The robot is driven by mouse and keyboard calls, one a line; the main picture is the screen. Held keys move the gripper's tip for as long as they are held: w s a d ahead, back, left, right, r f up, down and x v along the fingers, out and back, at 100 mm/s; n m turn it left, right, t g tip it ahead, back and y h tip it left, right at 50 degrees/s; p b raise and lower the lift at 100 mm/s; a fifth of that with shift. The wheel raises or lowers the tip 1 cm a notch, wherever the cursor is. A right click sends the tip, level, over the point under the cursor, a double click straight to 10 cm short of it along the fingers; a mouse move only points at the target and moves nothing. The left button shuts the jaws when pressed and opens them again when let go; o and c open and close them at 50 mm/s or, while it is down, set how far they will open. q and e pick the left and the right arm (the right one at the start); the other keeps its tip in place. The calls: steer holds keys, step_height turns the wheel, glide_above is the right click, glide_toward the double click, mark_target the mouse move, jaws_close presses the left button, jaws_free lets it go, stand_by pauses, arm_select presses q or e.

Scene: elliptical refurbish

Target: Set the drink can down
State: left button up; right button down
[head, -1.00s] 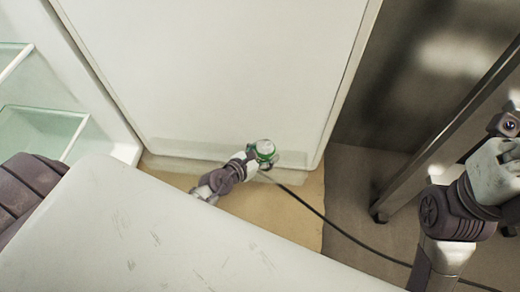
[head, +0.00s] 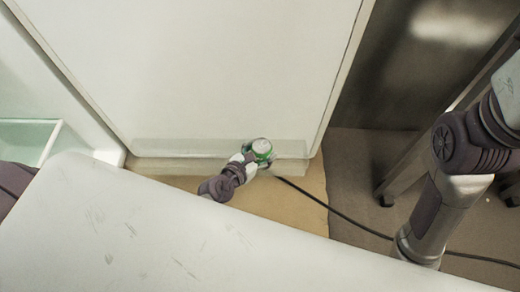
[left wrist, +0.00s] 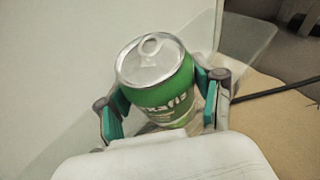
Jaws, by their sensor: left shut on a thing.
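The drink can (head: 262,147) is green with a silver top. In the head view it is low down, in front of the white panel. My left gripper (head: 252,160) is shut on it. In the left wrist view the can (left wrist: 166,95) sits between the two green-padded fingers of the left gripper (left wrist: 165,108), slightly tilted in the picture, its top facing the camera. The can's bottom is hidden, so I cannot tell whether it touches a surface. In the head view my right arm shows at the right, but its gripper is out of view.
A large white panel (head: 200,70) stands behind the can, with a clear ledge (head: 180,147) at its foot. A dark cable (head: 340,229) runs over the floor to the right. Glass shelves (head: 28,138) stand at left. A wheeled metal frame (head: 395,180) is at right.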

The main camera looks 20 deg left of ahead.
arm_select(q)
steer(key=o, duration=1.5)
steer(key=shift+c, duration=0.2)
